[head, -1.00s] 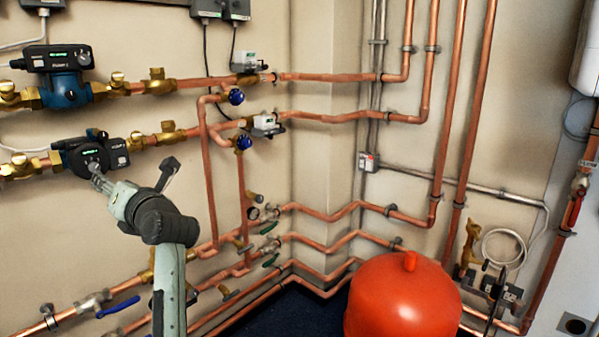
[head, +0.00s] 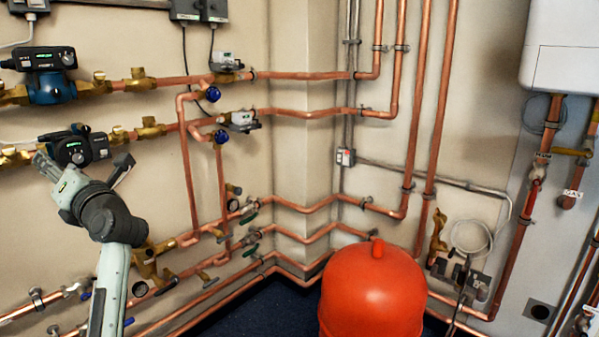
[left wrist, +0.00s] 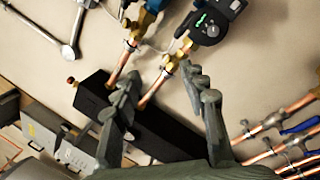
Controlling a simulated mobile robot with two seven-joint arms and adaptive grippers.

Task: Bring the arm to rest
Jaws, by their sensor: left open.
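My left gripper (head: 46,168) is at the left of the head view, raised in front of the lower pump (head: 76,148). In the left wrist view its two fingers (left wrist: 162,95) are spread apart with nothing between them. Beyond the fingers, copper pipes with brass fittings (left wrist: 178,58) run toward the pump (left wrist: 208,25). The head view does not show clearly whether the gripper touches the pump or only stands in front of it. My right gripper is in neither view.
Copper pipes (head: 310,76) line the wall. A blue pump (head: 48,88) sits above the lower one. A red vessel (head: 374,290) stands on the dark floor, and a white boiler (head: 570,50) hangs at right. A long black box (left wrist: 150,130) lies beyond the fingers in the wrist view.

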